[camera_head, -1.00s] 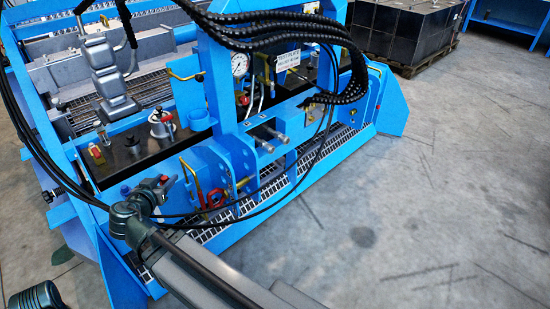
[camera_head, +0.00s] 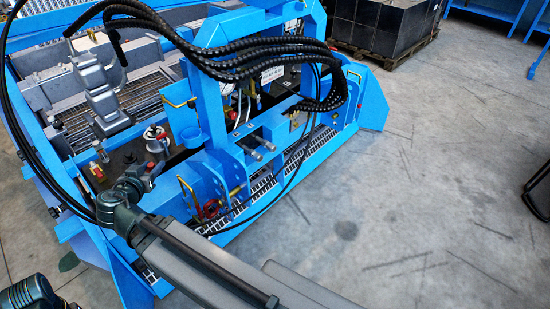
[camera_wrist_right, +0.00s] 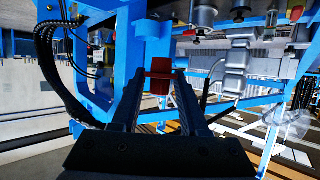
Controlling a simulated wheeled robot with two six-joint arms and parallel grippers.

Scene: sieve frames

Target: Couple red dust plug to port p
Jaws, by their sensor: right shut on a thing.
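My right gripper (camera_head: 150,170) is in front of the blue machine's black panel in the head view. In the right wrist view my right gripper (camera_wrist_right: 161,76) is shut on the red dust plug (camera_wrist_right: 160,85), which sits between the fingertips with a blue part of the machine behind it. Port p cannot be told apart by any readable label; a silver fitting with a red top (camera_head: 157,140) stands on the panel just beyond the gripper.
A red fitting (camera_head: 97,172) sits at the panel's left end. Two silver couplings (camera_head: 262,148) stick out of the blue front plate. Black ribbed hoses (camera_head: 240,50) arch over the frame, and thin cables hang near my right arm.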

